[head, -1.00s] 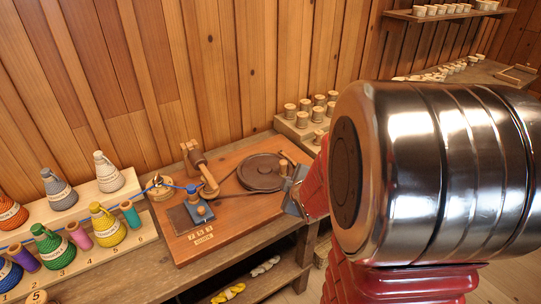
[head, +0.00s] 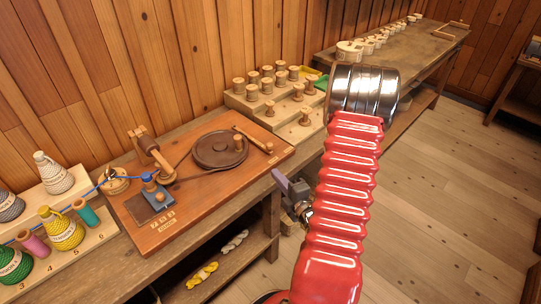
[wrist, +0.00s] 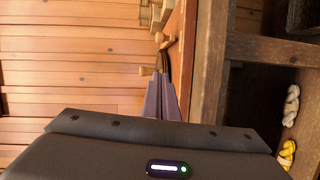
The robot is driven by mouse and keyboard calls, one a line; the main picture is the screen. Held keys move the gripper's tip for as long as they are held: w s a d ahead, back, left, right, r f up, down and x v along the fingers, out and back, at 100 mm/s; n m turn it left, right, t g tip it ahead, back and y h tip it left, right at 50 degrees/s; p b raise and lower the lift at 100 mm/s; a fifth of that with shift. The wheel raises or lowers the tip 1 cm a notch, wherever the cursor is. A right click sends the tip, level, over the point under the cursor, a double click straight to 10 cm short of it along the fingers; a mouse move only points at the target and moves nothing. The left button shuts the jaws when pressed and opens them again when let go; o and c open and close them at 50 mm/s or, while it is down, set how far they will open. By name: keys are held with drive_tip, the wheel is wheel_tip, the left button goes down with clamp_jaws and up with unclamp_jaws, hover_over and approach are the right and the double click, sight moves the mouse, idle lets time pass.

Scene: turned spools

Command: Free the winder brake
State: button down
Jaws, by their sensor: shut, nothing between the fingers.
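The winder is a wooden board (head: 190,213) on the bench with a dark round disc (head: 220,149), a wooden post with an arm (head: 147,150) and a blue block with a blue knob (head: 157,193). A wooden lever (head: 253,138) with pegs lies at the board's right end, beside the disc. I cannot tell for certain which part is the brake. My gripper (head: 278,174) is shut and empty, just off the front right edge of the board. In the wrist view, the shut fingers (wrist: 162,98) point toward the board's edge, with wooden pegs (wrist: 147,72) beyond.
Coloured thread cones (head: 62,229) stand on a numbered rack at left. Wooden spools (head: 268,86) stand on a stepped rack behind the board's right end. Yarn skeins (head: 202,275) lie on the shelf below. Open floor (head: 430,200) lies to the right.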

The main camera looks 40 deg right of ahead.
drive_tip(key=shift+s+d+f+t, duration=0.15)
drive_tip(key=shift+s+t, duration=0.15)
drive_tip(key=shift+s, duration=0.35)
drive_tip(key=shift+w, duration=0.1)
drive_tip(key=x, duration=1)
drive_tip(key=shift+d, duration=0.25)
drive_tip(key=shift+w+d, duration=0.25)
drive_tip(key=shift+d, duration=0.3)
drive_tip(key=shift+w+d, duration=0.25)
drive_tip(key=shift+d, duration=0.3)
drive_tip(key=shift+w+d, duration=0.3)
drive_tip(key=shift+d, duration=0.25)
drive_tip(key=shift+w, duration=0.1)
